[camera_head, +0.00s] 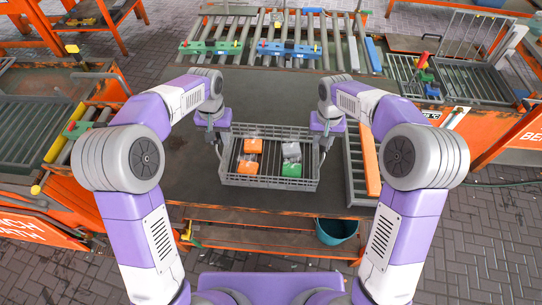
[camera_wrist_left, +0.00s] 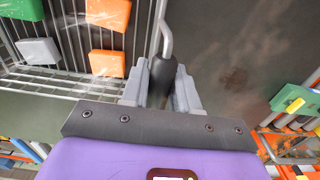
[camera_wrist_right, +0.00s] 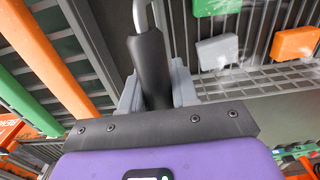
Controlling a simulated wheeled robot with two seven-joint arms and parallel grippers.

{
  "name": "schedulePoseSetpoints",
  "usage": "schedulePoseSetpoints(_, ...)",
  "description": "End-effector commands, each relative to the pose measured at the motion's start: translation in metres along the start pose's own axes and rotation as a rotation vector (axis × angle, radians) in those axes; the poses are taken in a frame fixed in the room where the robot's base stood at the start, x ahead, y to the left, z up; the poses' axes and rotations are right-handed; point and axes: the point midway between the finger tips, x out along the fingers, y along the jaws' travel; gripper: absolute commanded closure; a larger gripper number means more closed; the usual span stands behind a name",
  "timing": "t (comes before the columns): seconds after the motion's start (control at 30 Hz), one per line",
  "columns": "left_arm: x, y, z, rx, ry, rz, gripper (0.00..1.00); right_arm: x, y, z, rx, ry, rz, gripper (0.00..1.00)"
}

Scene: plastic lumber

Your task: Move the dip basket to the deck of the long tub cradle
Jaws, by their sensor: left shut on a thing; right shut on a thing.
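The dip basket (camera_head: 270,184) is a grey wire basket at the middle of the dark bench, holding two orange blocks, a green block and a light grey block. My left gripper (camera_head: 213,138) is shut on the basket's left handle; the dark grip (camera_wrist_left: 163,72) sits between its jaws in the left wrist view. My right gripper (camera_head: 327,138) is shut on the right handle, whose dark grip (camera_wrist_right: 148,65) shows in the right wrist view. The basket looks about level; whether it touches the bench I cannot tell. Which structure is the long tub cradle I cannot tell for sure.
A long roller rack (camera_head: 265,25) with green and blue brackets stands at the back. A grey slatted rack (camera_head: 354,180) with an orange bar (camera_head: 370,160) lies close right of the basket. Wire trays (camera_head: 470,80) stand at the back right. Bare bench (camera_head: 270,95) lies behind the basket.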

Motion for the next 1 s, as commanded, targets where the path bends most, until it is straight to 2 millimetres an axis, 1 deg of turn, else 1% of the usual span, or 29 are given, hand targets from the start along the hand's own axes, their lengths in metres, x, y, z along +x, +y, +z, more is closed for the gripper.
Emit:
schedulePoseSetpoints(0.67,-0.003,0.000,-0.001,0.000,0.006,0.000,1.00,-0.003,0.000,-0.001,0.000,0.006,-0.002,1.00)
schedulePoseSetpoints(0.87,-0.009,0.000,-0.001,-0.001,0.005,0.000,1.00,-0.009,0.000,-0.001,0.000,0.005,-0.001,1.00)
schedulePoseSetpoints(1.0,-0.017,0.000,-0.001,-0.001,0.004,0.000,1.00,-0.018,0.000,-0.001,0.000,0.005,-0.001,1.00)
